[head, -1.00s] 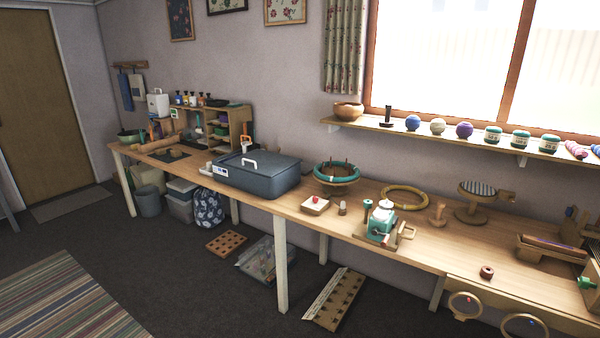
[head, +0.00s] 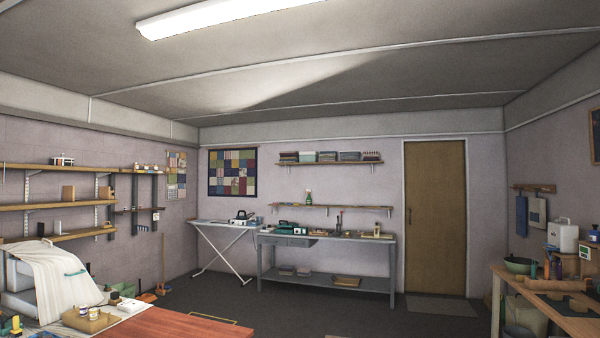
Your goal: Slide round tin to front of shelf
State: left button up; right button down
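Neither of my grippers is in view. A small round container (head: 63,160), white with dark and red marks, stands on the top left wall shelf (head: 20,168); it may be the round tin, but it is too small to tell. Boxes (head: 69,192) and other small items stand on the shelves below it. I see no other clear round tin.
A grey workbench (head: 330,241) and an ironing board (head: 222,223) stand along the back wall. A table with a reddish top (head: 185,328) and a draped cloth (head: 62,280) are at front left. A wooden bench (head: 570,322) is at right. The middle floor (head: 330,312) is clear.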

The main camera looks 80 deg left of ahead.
aim_at(60, 160)
jog(key=u, duration=2.55)
jog(key=i, duration=6.1)
jog(key=u, duration=2.7)
jog(key=i, duration=1.9)
